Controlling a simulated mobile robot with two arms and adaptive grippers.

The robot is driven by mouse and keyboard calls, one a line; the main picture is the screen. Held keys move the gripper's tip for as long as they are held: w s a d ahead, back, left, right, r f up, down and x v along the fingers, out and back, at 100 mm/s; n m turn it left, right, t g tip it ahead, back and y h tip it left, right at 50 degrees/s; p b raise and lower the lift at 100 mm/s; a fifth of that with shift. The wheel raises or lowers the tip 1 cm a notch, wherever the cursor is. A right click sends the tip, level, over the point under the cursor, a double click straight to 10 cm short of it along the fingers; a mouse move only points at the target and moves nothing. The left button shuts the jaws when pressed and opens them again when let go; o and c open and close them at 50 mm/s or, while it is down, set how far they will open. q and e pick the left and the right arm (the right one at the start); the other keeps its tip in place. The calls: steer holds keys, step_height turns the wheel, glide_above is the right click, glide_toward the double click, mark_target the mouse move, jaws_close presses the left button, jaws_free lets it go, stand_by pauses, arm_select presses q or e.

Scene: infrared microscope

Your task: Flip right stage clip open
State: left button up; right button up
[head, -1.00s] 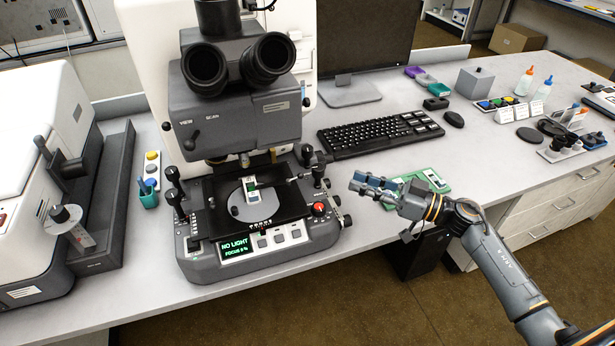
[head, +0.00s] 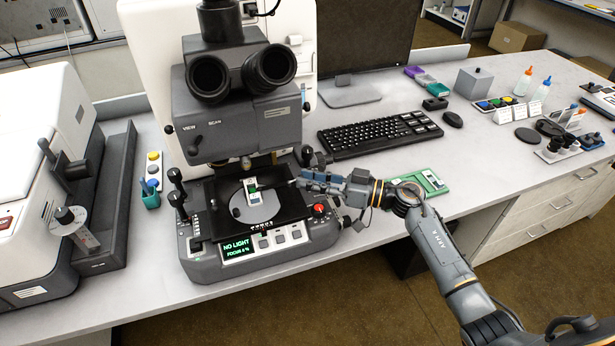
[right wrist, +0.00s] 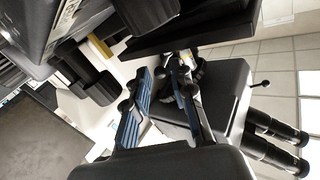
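The microscope (head: 245,110) stands on the bench. Its black stage (head: 213,202) carries a round grey plate (head: 239,212) with a white and green slide (head: 252,193) on it. A thin dark clip arm reaches in over the slide from the right; its outer end is partly hidden by my gripper. My right gripper (head: 303,178) is at the stage's right edge, its blue fingers pointing left. In the right wrist view its two fingers (right wrist: 158,74) stand apart with nothing seen between them. I cannot tell whether they touch the clip. My left gripper is not in view.
A red knob (head: 319,209) and black focus knobs sit close by my right gripper. The keyboard (head: 380,135) lies behind it and a green board (head: 425,186) to its right. The eyepieces (head: 240,72) overhang the stage. Bare bench lies in front of the keyboard.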

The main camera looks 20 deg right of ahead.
steer(key=shift+w+a, duration=0.25)
steer(key=shift+a, duration=0.15)
steer(key=shift+c, duration=0.2)
jaws_close()
steer(key=shift+s+d, duration=0.1)
